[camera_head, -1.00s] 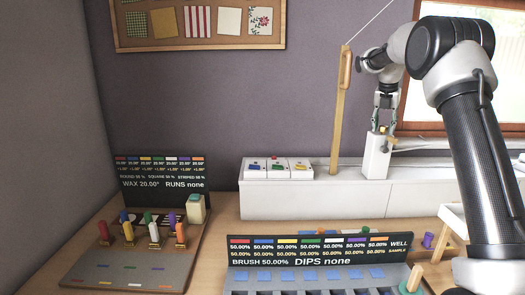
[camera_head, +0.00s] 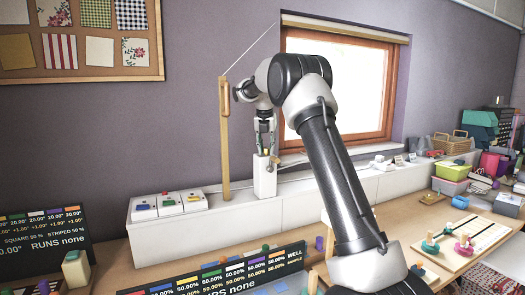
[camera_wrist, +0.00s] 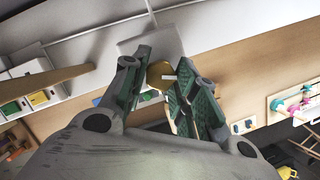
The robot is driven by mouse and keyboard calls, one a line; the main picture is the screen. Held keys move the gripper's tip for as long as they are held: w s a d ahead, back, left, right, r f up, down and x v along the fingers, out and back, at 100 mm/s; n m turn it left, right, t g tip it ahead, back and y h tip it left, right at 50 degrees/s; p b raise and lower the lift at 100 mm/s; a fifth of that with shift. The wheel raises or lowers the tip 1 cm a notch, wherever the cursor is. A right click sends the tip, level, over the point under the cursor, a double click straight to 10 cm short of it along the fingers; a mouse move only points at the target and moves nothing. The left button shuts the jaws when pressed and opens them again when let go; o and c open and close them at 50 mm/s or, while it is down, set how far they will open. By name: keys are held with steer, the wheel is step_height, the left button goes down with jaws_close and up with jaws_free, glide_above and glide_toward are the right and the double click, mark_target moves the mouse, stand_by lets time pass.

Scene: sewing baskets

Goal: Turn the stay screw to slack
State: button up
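The stay screw, a small brass knob (camera_head: 275,161), sits at the top of a white post (camera_head: 264,180) on the white ledge. In the wrist view the brass knob (camera_wrist: 160,74) shows between the fingertips, with a short pale bar on it. My gripper (camera_head: 265,148) points down just above the post. Its green-padded fingers (camera_wrist: 160,80) stand apart on either side of the knob with a gap between them. Whether a pad touches the knob I cannot tell. A wooden upright (camera_head: 224,140) stands left of the post, with a thin line running up from its top.
A white box with coloured buttons (camera_head: 169,203) stands on the ledge to the left. Display boards (camera_head: 235,275) stand on the bench in front. A window (camera_head: 340,85) is behind my arm. Baskets and boxes (camera_head: 455,170) crowd the far right.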

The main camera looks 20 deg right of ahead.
steer(key=shift+d+n+y, duration=0.1)
steer(key=shift+n+y, duration=0.4)
steer(key=shift+n, duration=1.2)
steer(key=shift+c, duration=0.3)
steer(key=o, duration=0.7)
steer(key=shift+r, duration=3)
